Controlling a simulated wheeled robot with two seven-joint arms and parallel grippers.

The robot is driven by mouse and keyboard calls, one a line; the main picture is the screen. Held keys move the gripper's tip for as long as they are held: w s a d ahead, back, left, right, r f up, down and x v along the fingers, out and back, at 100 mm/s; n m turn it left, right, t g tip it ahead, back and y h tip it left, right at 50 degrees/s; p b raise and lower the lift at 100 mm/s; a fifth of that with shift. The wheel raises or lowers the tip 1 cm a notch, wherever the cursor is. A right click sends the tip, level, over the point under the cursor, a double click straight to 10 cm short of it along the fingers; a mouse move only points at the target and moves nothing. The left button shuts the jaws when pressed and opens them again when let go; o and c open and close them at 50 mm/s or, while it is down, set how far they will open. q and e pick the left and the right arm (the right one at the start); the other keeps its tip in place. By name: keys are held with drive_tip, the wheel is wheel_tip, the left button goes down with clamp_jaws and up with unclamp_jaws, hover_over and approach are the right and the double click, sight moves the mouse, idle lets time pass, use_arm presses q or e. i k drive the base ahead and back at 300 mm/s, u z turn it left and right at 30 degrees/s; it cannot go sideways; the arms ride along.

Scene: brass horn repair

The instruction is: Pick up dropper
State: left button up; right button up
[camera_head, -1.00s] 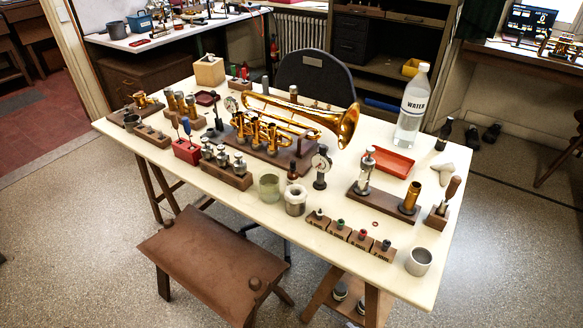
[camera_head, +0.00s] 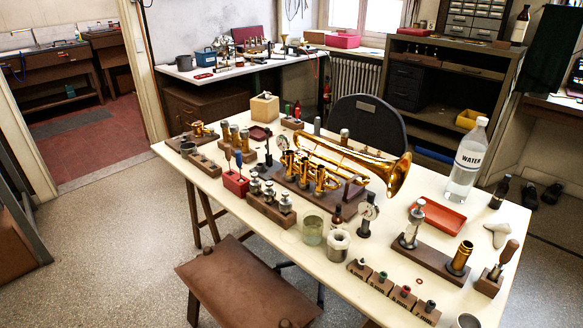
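No dropper can be made out for sure. A small dark brown bottle (camera_head: 337,214) with a narrow top stands upright on the white worktable (camera_head: 290,247), between the trumpet and the glass jar; it is too small to tell whether a dropper is in it. The gold trumpet (camera_head: 345,160) lies on a dark wooden stand at the middle of the table. Neither of my grippers is in view.
A water bottle (camera_head: 466,163) and red tray (camera_head: 437,216) are on the right. A brown stool (camera_head: 245,285) stands before the table.

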sight(338, 213)
drive_tip(key=u, duration=2.55)
drive_tip(key=k, duration=0.65)
drive_tip(key=z, duration=1.6)
drive_tip(key=i, duration=1)
